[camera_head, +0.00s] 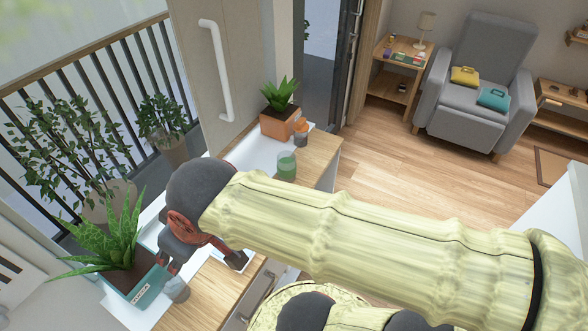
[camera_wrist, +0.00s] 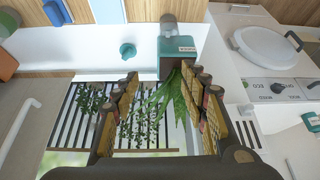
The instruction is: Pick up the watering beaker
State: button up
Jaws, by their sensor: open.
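A small teal cup with a side lip or handle (camera_wrist: 127,50), most like the watering beaker, stands upright on the white ledge in the wrist view. I cannot make it out in the head view, where my arm covers part of the counter. My gripper (camera_wrist: 162,76) is open and empty; the cup lies beyond its left fingertip, apart from it. In the head view my gripper (camera_head: 172,262) is low beside the teal planter (camera_head: 137,284). The planter holds a spiky plant and also shows between the fingers in the wrist view (camera_wrist: 176,60).
A greyish clear cup (camera_head: 177,290) stands right beside the teal planter. A green cup (camera_head: 286,166) and an orange planter (camera_head: 281,124) stand farther along the counter. A white machine with a round lid (camera_wrist: 268,48) is at right in the wrist view. A railing (camera_head: 100,70) is at left.

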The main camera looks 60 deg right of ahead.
aim_at(287, 168)
jog(key=z, duration=1.85)
jog(key=k+l, duration=0.4)
jog(key=i+j, duration=0.4)
